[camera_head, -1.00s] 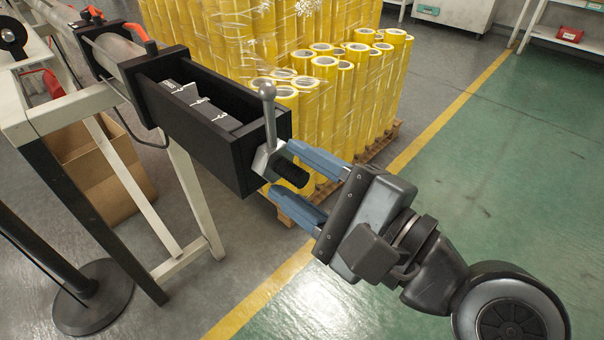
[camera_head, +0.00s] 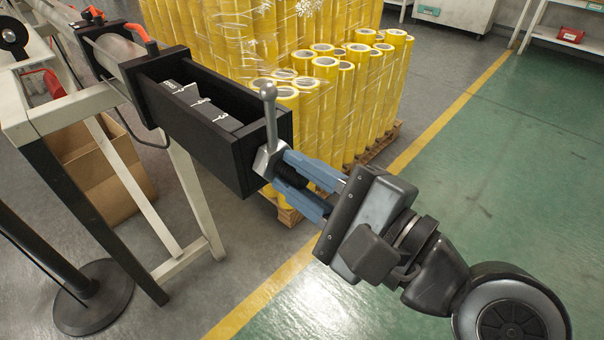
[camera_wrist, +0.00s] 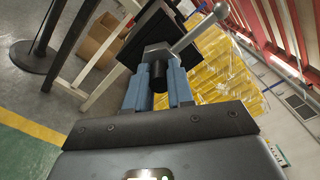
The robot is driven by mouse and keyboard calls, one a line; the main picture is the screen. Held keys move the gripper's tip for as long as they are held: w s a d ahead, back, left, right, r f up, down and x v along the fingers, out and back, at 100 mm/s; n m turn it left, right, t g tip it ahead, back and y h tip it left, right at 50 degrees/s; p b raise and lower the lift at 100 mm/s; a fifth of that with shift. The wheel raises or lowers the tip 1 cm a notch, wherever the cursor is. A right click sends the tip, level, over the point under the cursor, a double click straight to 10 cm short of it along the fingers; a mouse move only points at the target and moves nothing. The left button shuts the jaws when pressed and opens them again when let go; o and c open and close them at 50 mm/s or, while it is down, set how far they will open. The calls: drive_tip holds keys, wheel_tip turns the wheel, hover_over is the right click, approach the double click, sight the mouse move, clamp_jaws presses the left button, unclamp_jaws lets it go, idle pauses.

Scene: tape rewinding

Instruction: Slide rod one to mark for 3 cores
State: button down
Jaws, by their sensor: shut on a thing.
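A black open-topped box (camera_head: 243,178) at the end of the machine holds grey blocks (camera_head: 205,106) with white marks; their lettering is too small to read. At its near end sit a metal clamp nut with an upright lever (camera_head: 269,120) and a dark threaded rod end (camera_head: 290,176). My gripper (camera_head: 297,182) is shut on the rod end, with one blue finger on each side of it. In the wrist view, the fingers (camera_wrist: 157,88) flank the dark rod end (camera_wrist: 158,75), and the lever (camera_wrist: 198,32) slants up to the right. The rest of the rod is hidden inside the box.
Yellow tape rolls (camera_head: 325,95) stand on a wooden pallet (camera_head: 380,143) behind my gripper. A cardboard box (camera_head: 105,165) lies under the white machine frame (camera_head: 135,185). A black post base (camera_head: 93,298) stands lower left. The green floor at right is clear.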

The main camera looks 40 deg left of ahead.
drive_tip(key=d+p, duration=0.3)
drive_tip(key=d, duration=0.6)
drive_tip(key=shift+s+d, duration=0.35)
drive_tip(key=c, duration=1)
unclamp_jaws()
drive_tip(key=d, duration=0.7)
drive_tip(key=shift+s+d, duration=0.35)
drive_tip(key=shift+d, duration=0.05)
drive_tip(key=shift+f, duration=0.1)
